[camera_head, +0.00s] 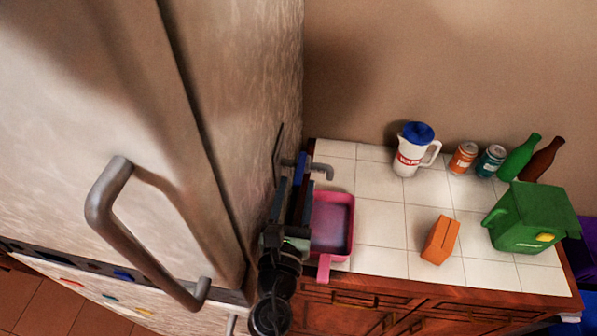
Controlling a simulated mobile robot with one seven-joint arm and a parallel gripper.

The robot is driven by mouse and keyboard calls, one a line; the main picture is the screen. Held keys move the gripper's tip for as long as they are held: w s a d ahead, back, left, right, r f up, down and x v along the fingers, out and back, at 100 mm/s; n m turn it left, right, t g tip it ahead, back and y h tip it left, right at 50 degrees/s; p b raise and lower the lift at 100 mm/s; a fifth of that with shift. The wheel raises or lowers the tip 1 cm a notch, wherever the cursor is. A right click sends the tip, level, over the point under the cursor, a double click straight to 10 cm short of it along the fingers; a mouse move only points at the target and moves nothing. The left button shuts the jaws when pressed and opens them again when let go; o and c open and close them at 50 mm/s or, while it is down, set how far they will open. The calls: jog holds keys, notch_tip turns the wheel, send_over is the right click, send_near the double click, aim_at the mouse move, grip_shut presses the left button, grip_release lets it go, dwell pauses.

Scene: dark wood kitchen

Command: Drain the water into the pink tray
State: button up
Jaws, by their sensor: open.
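The pink tray (348,228) sits on the white tiled counter at its left end, close to the fridge side. Its handle points toward the front edge. Its inside looks greyish-purple; I cannot tell whether it holds water. A grey curved spout (322,171) with a blue part (289,162) beside it shows just beyond the tray. My gripper (293,190) is open, along the left side of the tray and near the spout. It partly hides the tray's left edge and whatever stands behind it. I cannot tell whether it touches anything.
A tall fridge (80,100) with a large handle fills the left. On the counter stand a white pitcher (407,158), two cans (463,158), two bottles (520,158), a green container (530,220) and an orange block (440,240). The counter's middle is clear.

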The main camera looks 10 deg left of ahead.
aim_at(298, 176)
jog(key=shift+w, duration=1.6)
grip_shut()
